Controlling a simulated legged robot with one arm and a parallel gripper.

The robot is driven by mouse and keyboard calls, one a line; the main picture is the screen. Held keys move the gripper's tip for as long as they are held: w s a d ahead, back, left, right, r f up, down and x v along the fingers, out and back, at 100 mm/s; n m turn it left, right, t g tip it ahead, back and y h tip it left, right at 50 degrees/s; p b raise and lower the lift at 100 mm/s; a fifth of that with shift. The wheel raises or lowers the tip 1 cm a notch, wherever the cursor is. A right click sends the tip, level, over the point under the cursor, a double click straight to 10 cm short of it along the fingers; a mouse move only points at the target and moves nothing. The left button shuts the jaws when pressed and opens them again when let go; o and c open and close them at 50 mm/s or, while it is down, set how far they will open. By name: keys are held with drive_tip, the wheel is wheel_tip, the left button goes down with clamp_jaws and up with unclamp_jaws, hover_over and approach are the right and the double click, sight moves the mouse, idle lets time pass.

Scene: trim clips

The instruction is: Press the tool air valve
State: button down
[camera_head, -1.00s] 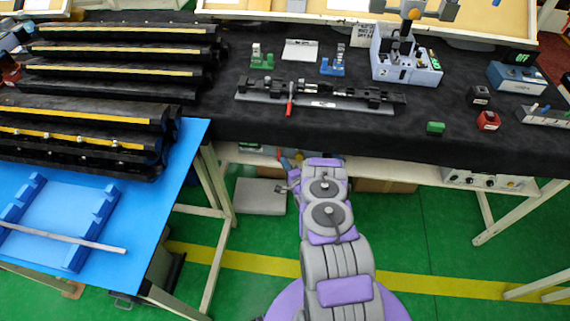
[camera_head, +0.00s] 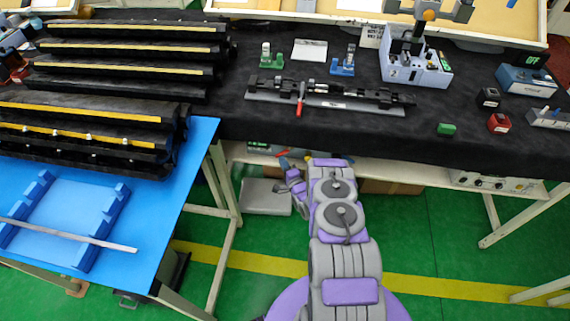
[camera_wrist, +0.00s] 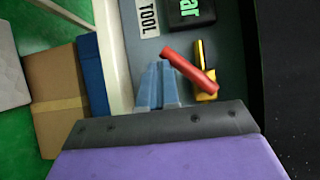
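In the wrist view a red lever handle (camera_wrist: 189,70) lies at a slant beside a brass-yellow valve body (camera_wrist: 205,72) on a grey panel (camera_wrist: 150,48). A white label reading "TOOL" (camera_wrist: 147,18) is on the panel. My gripper (camera_wrist: 160,66) shows two pale blue fingers close together, shut with nothing visible between them.
A dark display with green letters (camera_wrist: 190,10) is beside the label. A cardboard box (camera_wrist: 55,95) and a blue block (camera_wrist: 92,75) are to the left. In the head view, the black-covered table (camera_head: 340,130) overhangs this area. A blue-topped table (camera_head: 150,215) stands at left.

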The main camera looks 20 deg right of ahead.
drive_tip(key=shift+w+a+r+m+t, duration=0.3)
drive_tip(key=shift+a+m, duration=0.1)
drive_tip(key=shift+a, duration=0.1)
drive_tip(key=shift+w+a+r+m+t, duration=0.2)
drive_tip(key=shift+w+a+m, duration=0.1)
drive_tip(key=shift+a+m, duration=0.15)
drive_tip(key=shift+w+a+r+m+t, duration=0.2)
drive_tip(key=shift+r+m+t, duration=0.2)
drive_tip(key=shift+m, duration=0.15)
drive_tip(key=shift+s, duration=0.1)
drive_tip(key=s+f+b, duration=0.1)
drive_tip(key=s+f, duration=0.2)
drive_tip(key=s, duration=1.4)
drive_tip(key=shift+a, duration=0.2)
drive_tip(key=shift+r, duration=0.1)
